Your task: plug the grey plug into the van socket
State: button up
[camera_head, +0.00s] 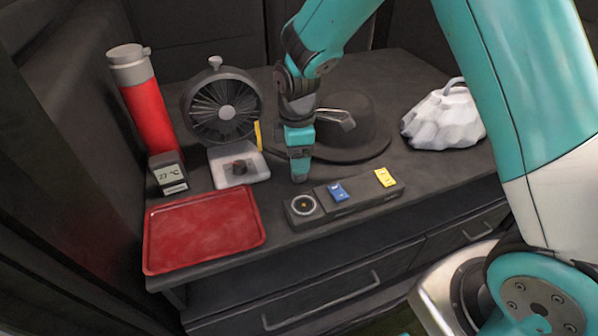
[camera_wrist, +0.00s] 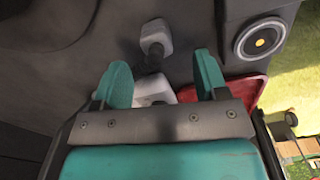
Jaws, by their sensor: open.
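The grey plug (camera_wrist: 157,38) shows in the wrist view as a pale grey block with a darker, narrower part, on the dark worktop. It lies just beyond the tips of my gripper (camera_wrist: 161,70), roughly in line with the gap between the fingers. My gripper is open and nothing is held between its fingers. In the head view my gripper (camera_head: 300,165) points down over the worktop, behind the socket panel; the plug is hard to make out there. The van socket (camera_head: 303,206), round with a yellowish centre, is at the panel's left end. It also shows at the upper right of the wrist view (camera_wrist: 260,39).
The panel carries a blue switch (camera_head: 338,191) and a yellow switch (camera_head: 385,177). Nearby are a red tray (camera_head: 205,231), a fan (camera_head: 222,107) with a pale base, a small display (camera_head: 168,174), a red flask (camera_head: 145,105), a dark hat (camera_head: 350,128) and a crumpled white bag (camera_head: 443,118).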

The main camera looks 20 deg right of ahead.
jog(key=f, duration=0.5)
jog(key=shift+w+d+b, duration=0.1)
jog(key=shift+d+b, duration=0.1)
jog(key=shift+b, duration=0.1)
jog(key=shift+c, duration=0.4)
jog(key=c, duration=0.9)
